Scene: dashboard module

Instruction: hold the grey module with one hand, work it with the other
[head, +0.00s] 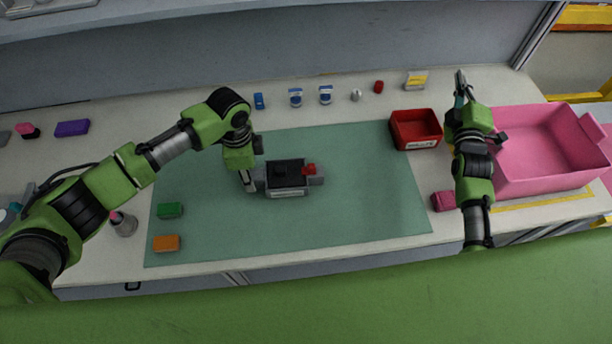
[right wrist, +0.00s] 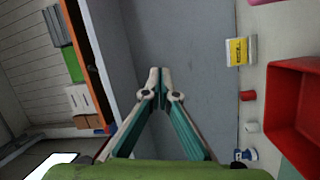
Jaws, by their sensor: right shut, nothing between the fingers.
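The grey module (head: 287,190) sits on the green mat (head: 370,215), with a dark top and a red part (head: 309,169) at its right top edge. My left gripper (head: 250,182) points down at the module's left end, touching it or very close. Its fingers are small and partly hidden, so I cannot tell whether they are closed on it. My right gripper (head: 461,82) is raised at the back right, away from the module. In the right wrist view its fingertips (right wrist: 160,82) meet with nothing between them.
A red bin (head: 416,143) and a pink crate (head: 548,185) stand on the right. Small items, including a blue one (head: 259,101) and a yellow-white box (head: 416,79), line the back. Green (head: 169,210) and orange (head: 166,243) blocks lie at the mat's left. The mat's right part is clear.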

